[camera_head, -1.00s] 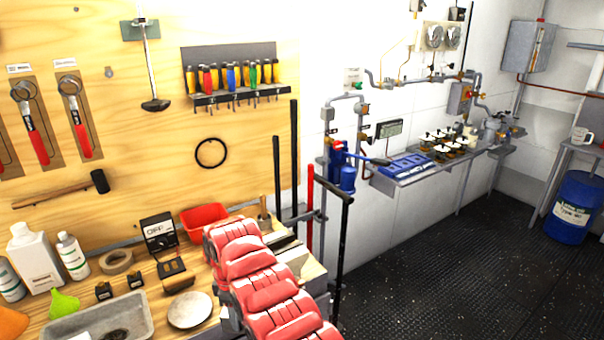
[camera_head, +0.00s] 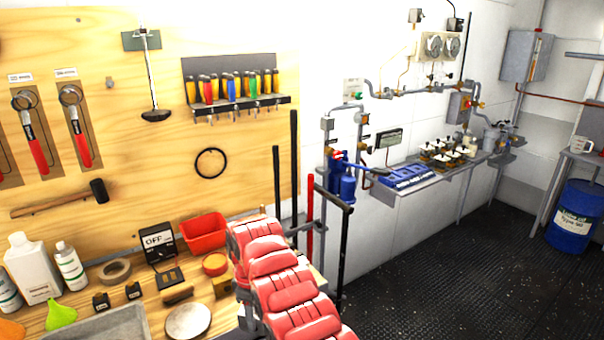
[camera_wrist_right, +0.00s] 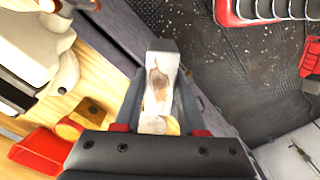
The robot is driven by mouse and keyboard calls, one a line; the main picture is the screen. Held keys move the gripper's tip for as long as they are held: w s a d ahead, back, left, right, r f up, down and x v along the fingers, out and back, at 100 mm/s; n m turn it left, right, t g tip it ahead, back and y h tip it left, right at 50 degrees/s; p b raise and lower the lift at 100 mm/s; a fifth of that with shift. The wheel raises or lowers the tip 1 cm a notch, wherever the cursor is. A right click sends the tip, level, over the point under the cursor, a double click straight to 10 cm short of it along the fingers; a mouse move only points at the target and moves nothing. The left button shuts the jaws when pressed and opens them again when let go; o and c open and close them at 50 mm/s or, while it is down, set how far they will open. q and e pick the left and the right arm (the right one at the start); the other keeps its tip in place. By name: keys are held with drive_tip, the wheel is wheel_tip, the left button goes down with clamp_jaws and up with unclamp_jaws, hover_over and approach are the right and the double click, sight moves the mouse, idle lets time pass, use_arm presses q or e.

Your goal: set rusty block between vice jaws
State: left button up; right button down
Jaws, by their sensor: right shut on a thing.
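My right gripper (camera_wrist_right: 157,95) is shut on the rusty block (camera_wrist_right: 160,85) in the right wrist view. The block is pale with brown rust stains and a grey end, and sits between the two dark fingers. In the head view my red right arm reaches over the right end of the bench and hides the gripper tips and the block. The vice cannot be made out clearly; a cream and grey body at the upper left of the wrist view may be part of it. The jaws cannot be told. My left gripper is not in view.
The wooden bench (camera_head: 140,272) holds a red bin (camera_head: 203,232), a round red and yellow tin (camera_head: 215,264), a pale disc (camera_head: 188,320), a grey tray (camera_head: 100,328) and bottles. Dark upright bars (camera_head: 294,165) stand behind the arm. Dark floor (camera_head: 430,270) is open at right.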

drive_tip(key=shift+w+d+r, duration=0.3)
drive_tip(key=shift+d, duration=0.2)
drive_tip(key=shift+w+d+m, duration=0.1)
drive_tip(key=shift+d+m, duration=0.2)
drive_tip(key=shift+m, duration=0.1)
drive_tip(key=shift+d+r, duration=0.15)
drive_tip(key=shift+d, duration=0.15)
drive_tip(key=shift+w, duration=0.15)
drive_tip(key=shift+w+d, duration=0.15)
drive_tip(key=shift+d, duration=0.05)
